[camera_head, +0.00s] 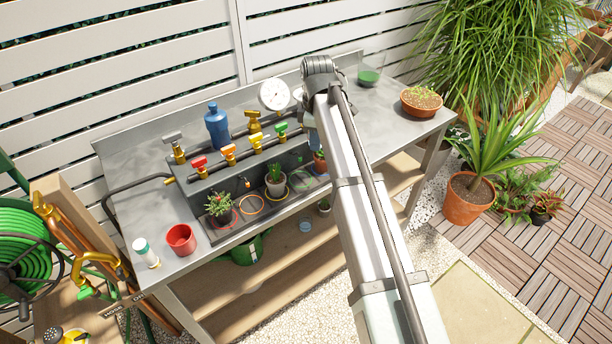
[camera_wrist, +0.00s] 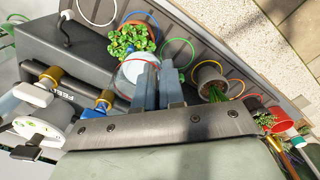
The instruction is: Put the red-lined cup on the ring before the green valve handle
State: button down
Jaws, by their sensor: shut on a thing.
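The red-lined cup (camera_wrist: 131,72) is pale and see-through with a red line round it. In the wrist view it is at the fingers of my gripper (camera_wrist: 158,84), which is shut on it. In the head view my arm hides the cup and most of the gripper. The green ring (camera_wrist: 178,52) lies empty on the dark strip, just beyond the cup; it also shows in the head view (camera_head: 303,181). The green valve handle (camera_head: 282,129) is on the front pipe, behind that ring.
A terracotta pot (camera_head: 320,160) with a leafy plant stands right of the green ring. A pale pot (camera_head: 275,183) stands left of it. An orange ring (camera_head: 251,204) is empty. A red cup (camera_head: 181,239) and white bottle (camera_head: 146,252) stand at the left. A blue bottle (camera_head: 216,126) stands behind the valves.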

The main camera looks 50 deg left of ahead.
send_over(300, 186)
jog(key=shift+d+f, duration=0.1)
jog(key=shift+f, duration=4.9)
jog(key=shift+f, duration=0.15)
jog(key=c, duration=1.2)
grip_release()
jog(key=shift+c, duration=0.2)
notch_tip(300, 186, up, 12)
jog(key=shift+s+d, duration=0.15)
